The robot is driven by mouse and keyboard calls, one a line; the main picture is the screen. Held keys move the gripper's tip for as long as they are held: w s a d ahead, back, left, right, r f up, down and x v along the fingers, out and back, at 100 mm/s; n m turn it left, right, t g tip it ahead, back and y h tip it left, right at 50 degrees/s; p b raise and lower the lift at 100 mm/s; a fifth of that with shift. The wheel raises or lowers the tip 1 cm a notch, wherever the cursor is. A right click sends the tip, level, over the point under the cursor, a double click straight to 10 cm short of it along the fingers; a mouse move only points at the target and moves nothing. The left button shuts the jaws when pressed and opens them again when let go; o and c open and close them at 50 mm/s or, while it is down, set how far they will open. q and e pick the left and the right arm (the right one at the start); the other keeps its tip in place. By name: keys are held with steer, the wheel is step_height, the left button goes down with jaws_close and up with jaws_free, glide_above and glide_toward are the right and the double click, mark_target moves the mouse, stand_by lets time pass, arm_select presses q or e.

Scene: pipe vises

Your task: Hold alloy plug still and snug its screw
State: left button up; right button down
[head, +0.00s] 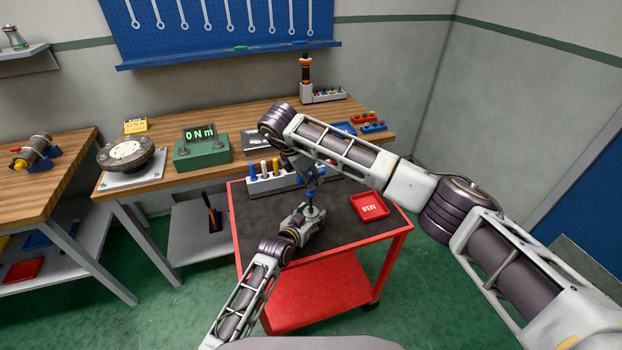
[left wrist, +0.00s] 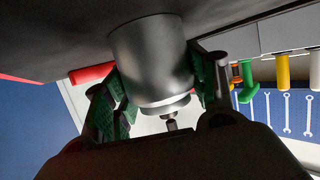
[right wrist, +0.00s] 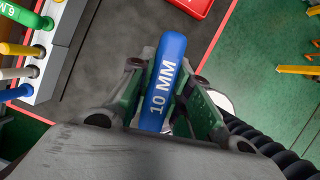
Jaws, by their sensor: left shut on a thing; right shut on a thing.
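The alloy plug (left wrist: 150,60) is a silver cylinder standing on the dark top of the red cart. My left gripper (head: 304,218) is shut around its sides, its green pads on either side in the left wrist view. A short dark shaft (left wrist: 171,121) shows at the plug's top end in that view; I cannot tell whether it is the screw or a tool tip. My right gripper (head: 310,184) is above the plug, shut on a blue handle marked 10 MM (right wrist: 165,85). The handle's lower end and any contact with the screw are hidden in the right wrist view.
A rack (head: 254,188) of coloured-handle tools stands at the cart's back edge. A red M10 tray (head: 370,206) lies to the right on the cart. A green display box (head: 202,150) reading 0 Nm sits on the bench behind. The cart's front right is clear.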

steer(key=n+y, duration=0.1)
steer(key=n, duration=0.2)
steer(key=n+t+y, duration=0.1)
steer(key=n, duration=0.2)
steer(key=shift+n+t, duration=0.3)
steer(key=shift+n+t+y, duration=0.15)
steer(key=shift+n+y, duration=0.35)
steer(key=shift+n, duration=0.85)
steer(key=shift+n+t+y, duration=0.15)
steer(key=shift+n+y, duration=0.35)
steer(key=shift+n, duration=0.85)
steer(key=shift+w+n, duration=0.1)
steer(key=shift+n, duration=0.2)
steer(key=shift+n+g+y, duration=0.2)
steer(key=shift+n+y, duration=0.45)
steer(key=shift+n, duration=0.9)
steer(key=shift+n+g+y, duration=0.2)
steer(key=shift+n+y, duration=0.45)
steer(key=shift+n, duration=0.9)
steer(key=shift+n+g+y, duration=0.35)
steer(key=shift+n, duration=0.95)
steer(key=shift+n+g+y, duration=0.35)
steer(key=shift+n, duration=0.95)
steer(key=shift+f, duration=0.75)
